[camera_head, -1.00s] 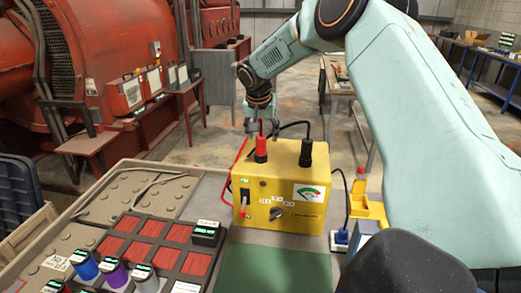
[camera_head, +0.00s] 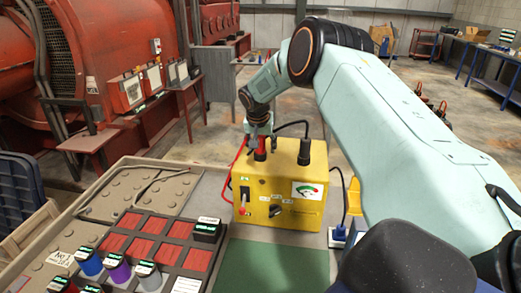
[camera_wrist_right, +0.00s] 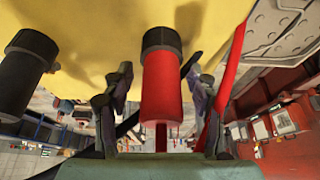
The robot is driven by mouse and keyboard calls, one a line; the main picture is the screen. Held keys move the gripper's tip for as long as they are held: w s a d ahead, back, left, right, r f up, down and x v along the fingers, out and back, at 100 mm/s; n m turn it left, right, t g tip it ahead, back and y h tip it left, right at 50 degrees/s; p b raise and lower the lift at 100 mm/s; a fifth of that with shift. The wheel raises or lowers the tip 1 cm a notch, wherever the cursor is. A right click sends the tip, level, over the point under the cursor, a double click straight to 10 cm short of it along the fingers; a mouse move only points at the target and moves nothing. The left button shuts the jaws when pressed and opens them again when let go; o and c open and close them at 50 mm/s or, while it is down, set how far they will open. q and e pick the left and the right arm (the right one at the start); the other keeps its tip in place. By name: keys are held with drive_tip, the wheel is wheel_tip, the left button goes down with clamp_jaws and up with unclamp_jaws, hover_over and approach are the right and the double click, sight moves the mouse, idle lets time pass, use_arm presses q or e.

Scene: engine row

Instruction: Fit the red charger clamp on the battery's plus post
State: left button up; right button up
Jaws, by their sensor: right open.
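The red charger clamp (camera_head: 260,148) stands upright on top of the yellow charger box (camera_head: 280,200), with a red cable beside it. In the right wrist view the red clamp (camera_wrist_right: 162,85) lies between the two fingers of my right gripper (camera_wrist_right: 160,100), which is open with a gap on both sides. In the head view my right gripper (camera_head: 259,135) is over the clamp from above and behind. A black clamp (camera_head: 304,152) stands on the box to the right; it also shows in the right wrist view (camera_wrist_right: 25,70). I cannot identify the battery or its plus post. My left gripper is not in view.
A tray with red compartments (camera_head: 150,232) and several labelled cylinders stands at the front left. A green mat (camera_head: 275,265) lies clear in front of the charger. A blue plug (camera_head: 338,234) and a yellow item (camera_head: 353,195) are right of it.

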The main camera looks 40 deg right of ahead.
drive_tip(key=shift+w+d+f, duration=0.1)
drive_tip(key=shift+d+f, duration=0.05)
drive_tip(key=shift+f, duration=0.05)
drive_tip(key=shift+c, duration=1.3)
drive_tip(key=c, duration=0.3)
drive_tip(key=shift+a+r, duration=0.2)
drive_tip(key=shift+a, duration=0.05)
drive_tip(key=c, duration=0.3)
drive_tip(key=shift+d, duration=0.1)
drive_tip(key=c, duration=0.3)
drive_tip(key=shift+d+f, duration=0.1)
drive_tip(key=shift+d, duration=0.05)
clamp_jaws()
drive_tip(key=shift+a+r, duration=0.2)
drive_tip(key=shift+r, duration=0.05)
wheel_tip(320, 180, up, 18)
drive_tip(key=b, duration=0.2)
drive_tip(key=shift+f, duration=0.15)
